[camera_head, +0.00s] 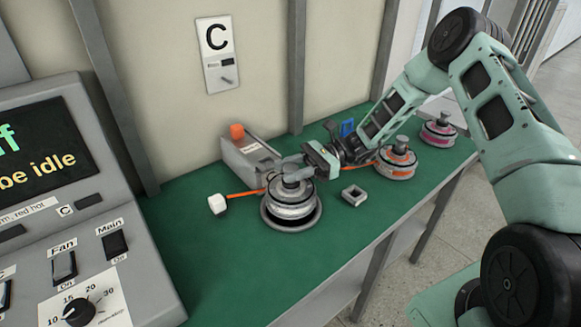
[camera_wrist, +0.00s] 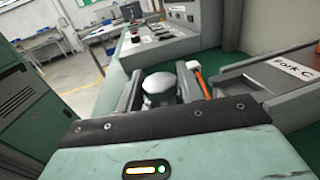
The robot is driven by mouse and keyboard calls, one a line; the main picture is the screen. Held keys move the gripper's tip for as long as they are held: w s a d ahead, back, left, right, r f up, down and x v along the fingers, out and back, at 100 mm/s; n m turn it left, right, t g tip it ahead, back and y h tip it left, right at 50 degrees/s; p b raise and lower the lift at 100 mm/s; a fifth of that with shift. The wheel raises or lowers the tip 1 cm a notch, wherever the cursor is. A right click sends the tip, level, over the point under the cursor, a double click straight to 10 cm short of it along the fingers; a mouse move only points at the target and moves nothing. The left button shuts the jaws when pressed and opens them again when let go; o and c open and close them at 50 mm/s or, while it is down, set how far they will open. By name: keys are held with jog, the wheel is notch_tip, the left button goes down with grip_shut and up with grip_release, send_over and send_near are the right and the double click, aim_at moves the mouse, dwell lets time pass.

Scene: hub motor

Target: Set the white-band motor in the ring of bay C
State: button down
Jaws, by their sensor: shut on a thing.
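The white-band motor (camera_head: 291,199) is a round grey hub with a pale band and a knob on top. It sits upright at the dark ring (camera_head: 272,222) on the green bench under the C sign (camera_head: 214,37); whether it is fully seated I cannot tell. My gripper (camera_head: 299,170) comes in from the right and is shut on the motor's top knob. In the wrist view the knob (camera_wrist: 159,88) shows between the two fingers; the motor's body below is hidden.
A grey box labelled Fork C (camera_wrist: 295,67) stands behind the motor, with an orange knob. An orange cable runs to a white plug (camera_head: 217,204). A small grey square part (camera_head: 354,195), an orange-band motor (camera_head: 397,162) and a pink-band motor (camera_head: 438,131) stand right. A control console (camera_head: 70,220) is left.

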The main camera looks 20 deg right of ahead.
dwell(0.4)
jog(key=shift+f, duration=0.4)
jog(key=shift+f+b, duration=0.45)
jog(key=shift+f, duration=0.2)
dwell(0.5)
